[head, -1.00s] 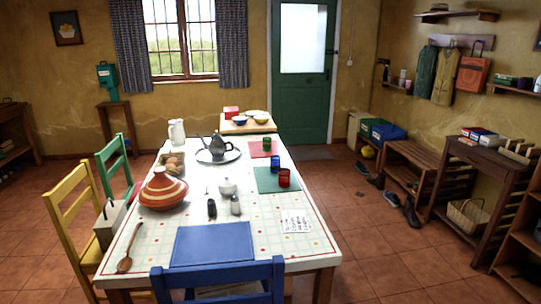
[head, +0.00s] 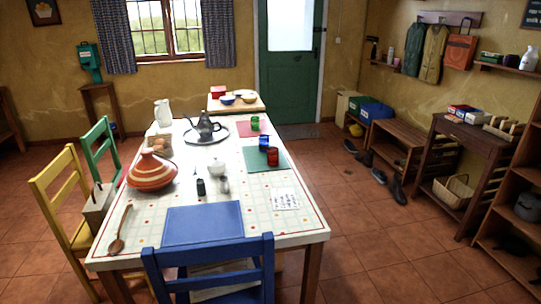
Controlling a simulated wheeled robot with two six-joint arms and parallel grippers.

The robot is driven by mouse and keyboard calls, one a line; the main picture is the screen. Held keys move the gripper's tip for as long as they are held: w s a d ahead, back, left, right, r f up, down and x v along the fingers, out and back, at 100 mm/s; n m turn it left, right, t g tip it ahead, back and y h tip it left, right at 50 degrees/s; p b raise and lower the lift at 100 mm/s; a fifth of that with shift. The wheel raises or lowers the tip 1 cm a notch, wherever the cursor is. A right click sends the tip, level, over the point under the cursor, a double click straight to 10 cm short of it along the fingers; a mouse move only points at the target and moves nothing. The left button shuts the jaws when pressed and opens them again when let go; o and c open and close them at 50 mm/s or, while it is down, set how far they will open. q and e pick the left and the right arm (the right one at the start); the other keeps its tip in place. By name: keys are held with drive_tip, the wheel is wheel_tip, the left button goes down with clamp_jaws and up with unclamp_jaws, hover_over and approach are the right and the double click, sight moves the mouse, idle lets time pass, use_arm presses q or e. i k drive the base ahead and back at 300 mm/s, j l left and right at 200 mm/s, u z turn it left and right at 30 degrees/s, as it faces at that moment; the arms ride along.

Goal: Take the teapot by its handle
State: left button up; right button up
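A dark metal teapot (head: 204,125) stands upright on a round silver tray (head: 222,133) toward the far end of the dining table. Its lid has a pointed knob, and its spout and handle stick out at the sides. At this size I cannot tell for sure which side is the handle. The teapot is well away from me, beyond the near edge of the table. Neither of my grippers shows in the head view.
A blue chair (head: 213,270) stands at the table's near edge; yellow (head: 62,215) and green (head: 99,155) chairs line its left side. An orange-striped tagine (head: 152,171), a white sugar bowl (head: 216,166) and a white jug (head: 162,113) share the table. Open tiled floor (head: 370,235) lies right.

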sight(205, 127)
drive_tip(key=i+l+z, duration=0.25)
drive_tip(key=l+z, duration=0.15)
drive_tip(key=i+l+z, duration=0.65)
drive_tip(key=z, duration=0.15)
drive_tip(key=i+l+z, duration=0.1)
drive_tip(key=i+z, duration=0.3)
drive_tip(key=i+l+u, duration=0.15)
drive_tip(key=i, duration=0.35)
drive_tip(key=i+l+u, duration=0.15)
drive_tip(key=i, duration=0.35)
drive_tip(key=i+j+u, duration=0.2)
drive_tip(key=i+u, duration=0.2)
drive_tip(key=i, duration=0.15)
drive_tip(key=i+u, duration=0.45)
drive_tip(key=i, duration=0.15)
drive_tip(key=i+l+u, duration=0.15)
drive_tip(key=i+u, duration=0.25)
drive_tip(key=i, duration=0.15)
